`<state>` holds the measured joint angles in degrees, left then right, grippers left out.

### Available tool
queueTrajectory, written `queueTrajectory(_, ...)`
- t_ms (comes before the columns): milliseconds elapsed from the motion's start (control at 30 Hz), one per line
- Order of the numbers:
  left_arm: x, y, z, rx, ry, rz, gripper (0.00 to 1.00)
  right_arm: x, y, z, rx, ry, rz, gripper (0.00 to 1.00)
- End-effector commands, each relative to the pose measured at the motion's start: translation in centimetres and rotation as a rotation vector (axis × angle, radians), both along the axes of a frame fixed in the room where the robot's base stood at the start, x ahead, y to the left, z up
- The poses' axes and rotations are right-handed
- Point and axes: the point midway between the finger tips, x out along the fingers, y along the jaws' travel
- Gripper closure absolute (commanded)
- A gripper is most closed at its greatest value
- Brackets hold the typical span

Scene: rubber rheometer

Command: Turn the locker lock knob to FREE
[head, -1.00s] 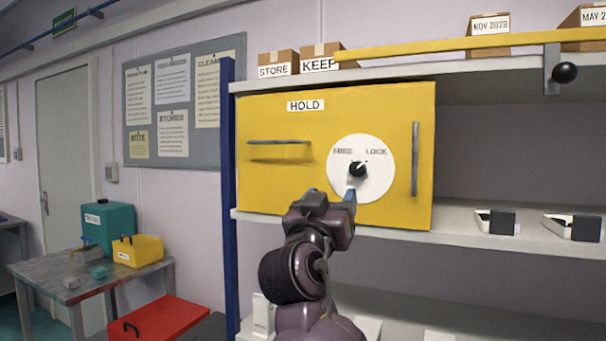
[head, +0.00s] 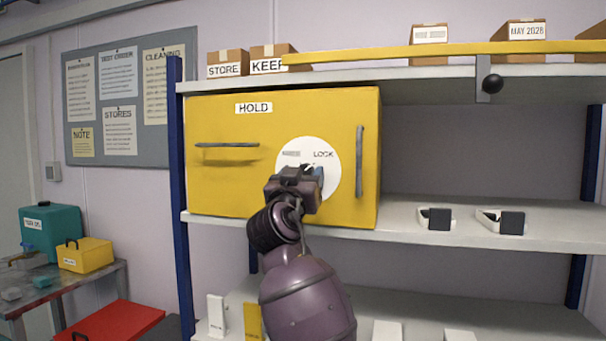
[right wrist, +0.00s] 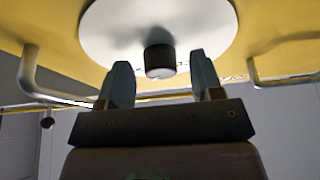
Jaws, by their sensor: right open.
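The yellow locker (head: 225,175) labelled HOLD stands on the shelf. Its white round dial (head: 330,150) has the word LOCK at upper right and a blurred word at upper left. My right gripper (head: 314,172) is in front of the dial and hides the knob in the head view. In the right wrist view the black knob (right wrist: 160,61) stands out from the white dial (right wrist: 205,25). There my right gripper (right wrist: 165,80) is open, its two fingers apart with the knob between and just beyond their tips. The knob's pointer cannot be made out. My left gripper is not in view.
The locker has a horizontal handle (head: 227,145) at left and a vertical handle (head: 359,161) at right of the dial. A yellow bar (head: 380,54) with a black ball (head: 493,83) runs along the upper shelf. The shelf (head: 410,232) right of the locker is partly free.

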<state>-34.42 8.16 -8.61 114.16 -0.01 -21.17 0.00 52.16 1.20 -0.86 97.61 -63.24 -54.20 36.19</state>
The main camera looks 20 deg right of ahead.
Motion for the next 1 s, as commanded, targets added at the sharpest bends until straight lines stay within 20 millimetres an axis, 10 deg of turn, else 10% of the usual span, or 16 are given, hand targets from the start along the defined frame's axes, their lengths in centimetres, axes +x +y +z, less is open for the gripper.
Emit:
queueTrajectory(300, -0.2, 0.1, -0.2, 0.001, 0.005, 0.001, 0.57, 0.2, -0.1, 0.1, 0.000, 0.000, 0.000, 0.40)
queueTrajectory(633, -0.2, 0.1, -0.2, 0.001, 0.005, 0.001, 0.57, 0.1, -0.1, 0.0, 0.000, 0.000, 0.000, 0.89)
queueTrajectory(1000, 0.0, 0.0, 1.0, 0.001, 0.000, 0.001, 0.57, 0.1, -0.2, 0.2, -0.061, 0.041, 0.001, 0.89)
